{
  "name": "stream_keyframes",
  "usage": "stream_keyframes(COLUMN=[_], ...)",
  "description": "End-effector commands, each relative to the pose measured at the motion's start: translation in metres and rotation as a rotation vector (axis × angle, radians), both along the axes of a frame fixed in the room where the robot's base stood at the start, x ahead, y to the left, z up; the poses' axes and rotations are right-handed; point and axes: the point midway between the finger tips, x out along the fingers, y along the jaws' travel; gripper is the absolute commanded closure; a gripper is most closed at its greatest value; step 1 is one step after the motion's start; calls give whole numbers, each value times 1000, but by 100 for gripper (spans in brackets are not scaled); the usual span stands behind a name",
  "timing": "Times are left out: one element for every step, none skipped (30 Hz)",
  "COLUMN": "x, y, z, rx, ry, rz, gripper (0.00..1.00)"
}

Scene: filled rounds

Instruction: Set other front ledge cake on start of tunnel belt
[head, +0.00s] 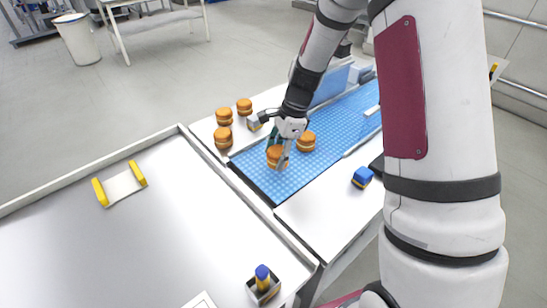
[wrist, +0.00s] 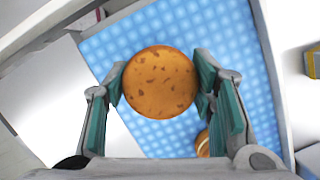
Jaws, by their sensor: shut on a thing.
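My gripper (head: 279,147) is shut on an orange-brown cake (head: 275,158) near the close end of the blue tunnel belt (head: 263,180). In the wrist view the round speckled top of the held cake (wrist: 158,82) sits between the teal finger pads. I cannot tell whether its underside touches the belt. A second cake (head: 306,141) stands on the belt to the right of the held one; it shows partly behind a finger in the wrist view (wrist: 203,145). The tunnel (head: 332,84) is farther along the belt, partly hidden by my arm.
More cakes stand on the white ledge left of the belt: one in front (head: 223,138), two behind (head: 224,117) (head: 244,106). A small grey block (head: 254,122) is beside them. A grey tray table (head: 150,230) fills the near left.

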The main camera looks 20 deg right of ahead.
Motion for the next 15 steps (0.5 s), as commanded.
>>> stream_keyframes(x=[9, 13, 18, 21, 23, 25, 25, 26, 26, 25, 25, 25, 24, 24, 24], y=[2, 3, 4, 4, 5, 5, 5, 5, 5, 5, 5, 5, 5, 6, 6], z=[-1, -2, -2, -2, -2, -3, -3, -4, -6, -9, -12, -17, -21, -25, -31], rx=[1, 1, 1, 0, 0, 0, 0, 0, 0, 0, 1, 1, 1, 2, 1], ry=[0, 0, 0, 1, 0, 0, 1, 1, 2, 3, 4, 5, 4, 5, 4], rz=[2, 2, 1, 1, 1, 1, 1, 1, 1, 0, 0, -1, -1, -1, 0], gripper=[62, 62, 62, 62, 62, 62, 62, 62, 62, 62, 62, 62, 62, 62, 62])
